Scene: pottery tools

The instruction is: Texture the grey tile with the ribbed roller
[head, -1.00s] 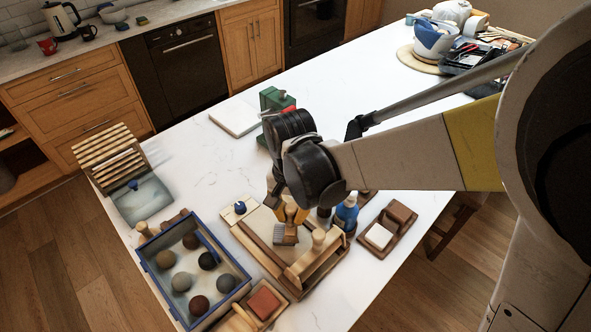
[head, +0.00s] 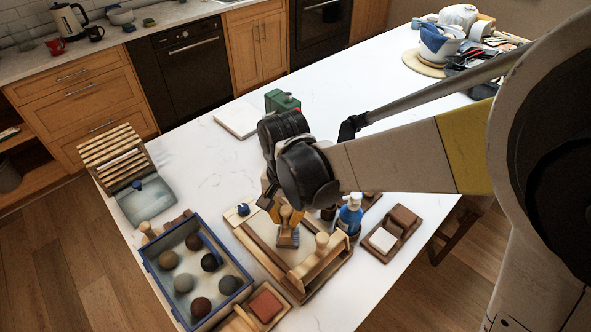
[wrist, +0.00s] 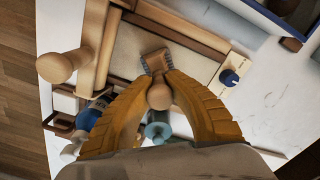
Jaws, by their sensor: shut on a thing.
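My gripper (head: 286,212) is shut on the wooden handle of a ribbed tool (head: 288,237), which I take to be the ribbed roller. In the wrist view the round handle end (wrist: 159,96) sits between the yellow fingers, and the ribbed head (wrist: 156,61) shows just beyond them. The head is over a pale grey-beige slab (wrist: 128,50), probably the grey tile, inside a wooden frame (head: 262,250). Whether the ribs touch the slab cannot be told. The fingers and tool hide part of it.
A wooden bar with a knob (head: 322,240) runs along the frame's right side. A blue-edged box of clay balls (head: 238,292) is at left. A blue bottle (head: 350,215) and a wooden tray (head: 393,233) stand to the right.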

